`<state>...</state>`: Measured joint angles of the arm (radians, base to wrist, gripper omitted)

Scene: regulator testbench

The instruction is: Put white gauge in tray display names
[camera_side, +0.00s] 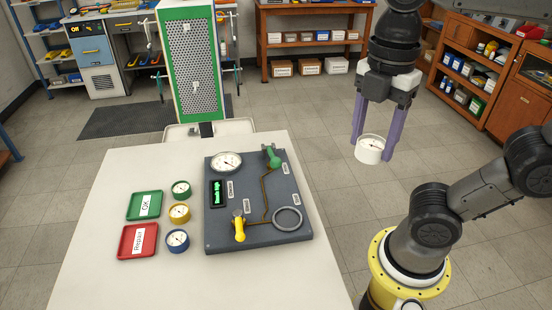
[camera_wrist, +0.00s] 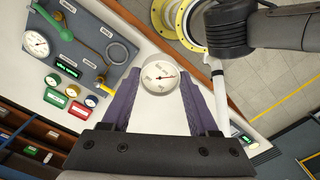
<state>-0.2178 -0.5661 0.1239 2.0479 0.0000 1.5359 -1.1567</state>
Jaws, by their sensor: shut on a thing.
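The white gauge (camera_side: 370,149) is a short round cylinder with a dial face up. My gripper (camera_side: 374,150) is shut on it with its two purple fingers, holding it in the air to the right of the table. In the wrist view the gauge (camera_wrist: 158,76) sits between the fingertips. On the table's left side lie a green tray (camera_side: 133,214) labelled OK and a red tray (camera_side: 125,250) labelled Repair. Both look empty apart from their labels. The wrist view also shows the green tray (camera_wrist: 47,97) and the red tray (camera_wrist: 74,107).
Green (camera_side: 181,189), yellow (camera_side: 180,213) and blue (camera_side: 177,240) gauges stand in a column right of the trays. The grey testbench panel (camera_side: 222,236) carries a fixed dial, display, green and yellow valve handles and an empty ring (camera_side: 288,219). The front tabletop (camera_side: 200,285) is clear.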

